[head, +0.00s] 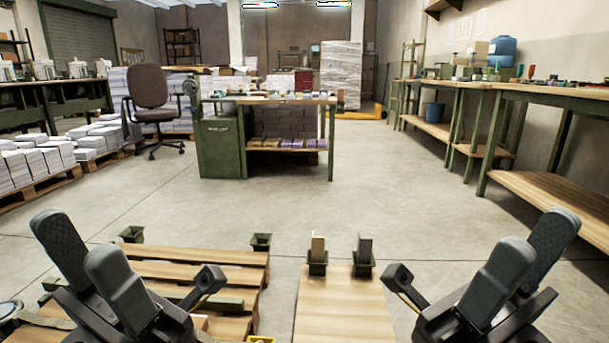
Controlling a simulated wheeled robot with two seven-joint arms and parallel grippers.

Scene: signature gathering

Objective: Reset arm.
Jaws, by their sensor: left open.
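My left gripper (84,246) is at the lower left of the head view, its two dark fingers pointing up and standing apart. It is open, with nothing between the fingers. My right gripper (533,242) is at the lower right, in a near mirror pose of the left. Its dark fingers also stand apart, and I see nothing held. Both grippers are raised in front of me, apart from each other and touching nothing that I can see.
A slatted wooden pallet (195,254) with green corner brackets lies low in front at left. A wooden board (342,310) with two bracketed posts lies at centre. Beyond are a workbench (285,100), an office chair (151,88) and a right-hand bench (555,94). The middle floor is clear.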

